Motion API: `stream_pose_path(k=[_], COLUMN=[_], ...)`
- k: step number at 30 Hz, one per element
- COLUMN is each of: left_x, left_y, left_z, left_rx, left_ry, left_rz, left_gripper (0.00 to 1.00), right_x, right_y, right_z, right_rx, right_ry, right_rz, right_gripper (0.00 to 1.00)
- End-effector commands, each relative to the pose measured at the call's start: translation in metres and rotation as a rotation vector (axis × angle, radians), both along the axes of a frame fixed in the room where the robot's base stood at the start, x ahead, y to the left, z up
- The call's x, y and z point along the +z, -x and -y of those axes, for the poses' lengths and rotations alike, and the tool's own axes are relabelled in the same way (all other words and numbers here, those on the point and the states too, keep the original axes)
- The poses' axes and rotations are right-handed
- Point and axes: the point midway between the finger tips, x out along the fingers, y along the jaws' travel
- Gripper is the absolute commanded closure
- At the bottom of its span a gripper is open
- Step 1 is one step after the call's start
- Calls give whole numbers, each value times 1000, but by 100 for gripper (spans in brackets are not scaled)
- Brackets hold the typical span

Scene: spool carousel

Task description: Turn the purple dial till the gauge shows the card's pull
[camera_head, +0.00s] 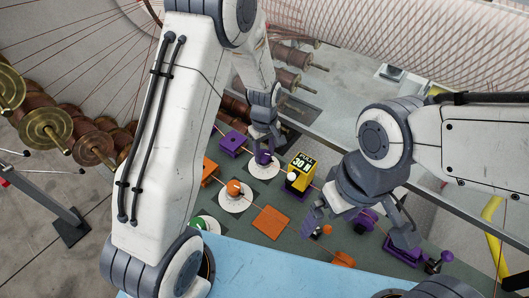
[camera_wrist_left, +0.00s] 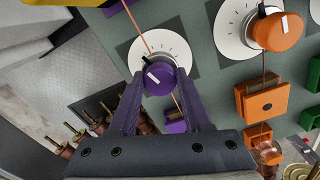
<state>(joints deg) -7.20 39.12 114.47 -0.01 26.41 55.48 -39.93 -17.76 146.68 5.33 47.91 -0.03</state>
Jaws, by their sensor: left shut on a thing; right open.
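The purple dial (camera_head: 263,157) stands on a white round scale plate (camera_head: 257,172) on the green board. In the left wrist view the dial (camera_wrist_left: 160,76) has a white mark on its top, and the plate (camera_wrist_left: 143,48) has black ticks around it. My left gripper (camera_wrist_left: 160,84) is shut on the dial, one purple finger on each side. In the head view the left gripper (camera_head: 265,143) comes down from above and partly hides it. My right gripper (camera_head: 340,220) is open over the board's right part. I cannot read a gauge value.
An orange dial (camera_head: 234,187) and a green dial (camera_head: 198,223) stand on similar plates nearby. An orange block (camera_head: 271,222) and a purple block (camera_head: 232,142) sit on the board. Copper wire runs across it. Spools (camera_head: 95,147) hang at the left.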

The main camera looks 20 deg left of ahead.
Motion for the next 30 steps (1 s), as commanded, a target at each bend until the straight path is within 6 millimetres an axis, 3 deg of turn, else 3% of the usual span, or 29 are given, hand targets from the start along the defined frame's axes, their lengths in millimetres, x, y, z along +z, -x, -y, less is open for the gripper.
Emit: stream_pose_path(k=[15, 30], left_x=[1, 1], left_y=[0, 0], left_z=[-1, -1], left_rx=[-383, -509], left_ry=[0, 0], left_rz=[0, 0], left_gripper=[100, 100], right_x=[-7, -8], right_y=[0, 0], right_z=[0, 0], right_rx=[-1, -2], right_ry=[0, 0], right_rz=[0, 0], right_gripper=[0, 0])
